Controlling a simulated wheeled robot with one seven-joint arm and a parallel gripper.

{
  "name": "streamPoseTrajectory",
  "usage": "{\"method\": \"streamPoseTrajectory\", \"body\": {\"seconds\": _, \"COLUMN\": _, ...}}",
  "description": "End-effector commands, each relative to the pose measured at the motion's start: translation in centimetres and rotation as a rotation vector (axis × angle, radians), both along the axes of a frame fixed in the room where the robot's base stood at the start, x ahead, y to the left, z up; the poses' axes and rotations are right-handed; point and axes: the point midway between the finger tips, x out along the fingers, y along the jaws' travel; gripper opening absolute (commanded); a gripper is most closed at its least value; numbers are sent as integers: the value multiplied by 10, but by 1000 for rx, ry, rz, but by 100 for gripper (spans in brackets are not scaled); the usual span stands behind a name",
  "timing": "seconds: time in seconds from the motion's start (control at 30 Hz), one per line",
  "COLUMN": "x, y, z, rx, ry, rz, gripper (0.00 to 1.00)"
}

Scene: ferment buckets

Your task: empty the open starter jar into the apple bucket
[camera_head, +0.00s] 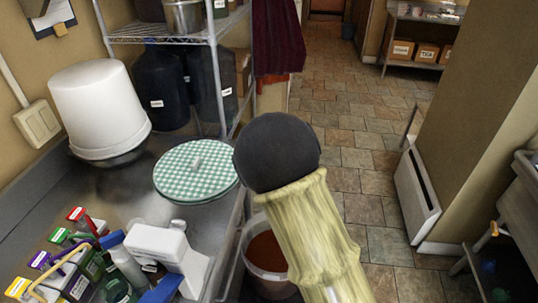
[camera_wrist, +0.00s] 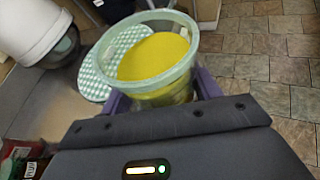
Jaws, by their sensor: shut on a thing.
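In the wrist view, an open, clear greenish jar (camera_wrist: 150,88) full of yellow stuff sits between the purple fingers of my gripper (camera_wrist: 165,95). The fingers are shut on its sides, and its wide mouth faces the camera. The yellow surface is level with no stream leaving it. In the head view my arm's dark rounded end and pale sleeve hide the gripper and jar. A translucent bucket (camera_head: 268,284) with red-brown contents stands low beside the counter, partly behind my sleeve. No label on it is readable, so I cannot tell whether it is the apple bucket.
A wire shelf stands behind. Tiled floor (camera_head: 340,120) is clear to the right.

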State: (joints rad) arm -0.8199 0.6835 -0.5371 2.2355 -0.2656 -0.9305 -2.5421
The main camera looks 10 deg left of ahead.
Motion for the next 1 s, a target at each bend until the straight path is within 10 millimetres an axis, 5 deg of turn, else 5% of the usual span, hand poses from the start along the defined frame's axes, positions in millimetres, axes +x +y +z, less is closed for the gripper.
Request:
{"method": "streamPoseTrajectory", "body": {"seconds": 0.53, "x": -13, "y": 0, "z": 109, "rx": 47, "ry": 22, "rz": 165, "gripper": 27}}
{"method": "streamPoseTrajectory", "body": {"seconds": 1.0, "x": -18, "y": -3, "z": 126, "rx": 52, "ry": 38, "rz": 178, "gripper": 27}}
